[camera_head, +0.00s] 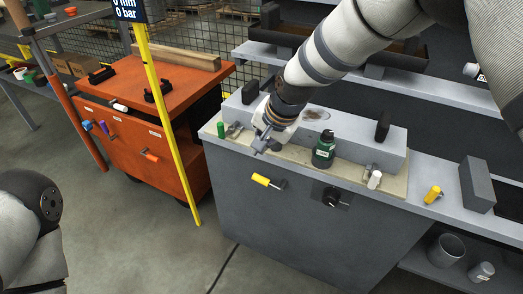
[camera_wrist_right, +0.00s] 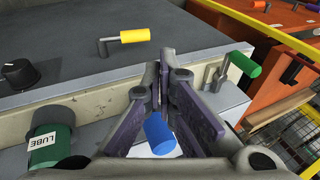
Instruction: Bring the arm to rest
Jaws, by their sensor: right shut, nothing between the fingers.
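My right arm reaches in from the top right in the head view. Its gripper (camera_head: 263,143) is over the left part of the grey bench (camera_head: 240,215), near its front edge. In the wrist view the right gripper (camera_wrist_right: 161,75) has its dark fingers together at the tips, with nothing between them. A blue cylinder (camera_wrist_right: 160,134) shows in the gap between the finger links, beyond them; it is hidden in the head view. My left arm shows only partly at the bottom left of the head view, and its gripper is out of view.
A green LUBE bottle (camera_head: 324,150) stands right of the gripper, and a green-handled lever (camera_head: 221,130) is at its left. A yellow handle (camera_head: 261,180) and a black knob (camera_head: 334,200) are on the bench front. An orange cart (camera_head: 150,135) and yellow post (camera_head: 165,110) stand left.

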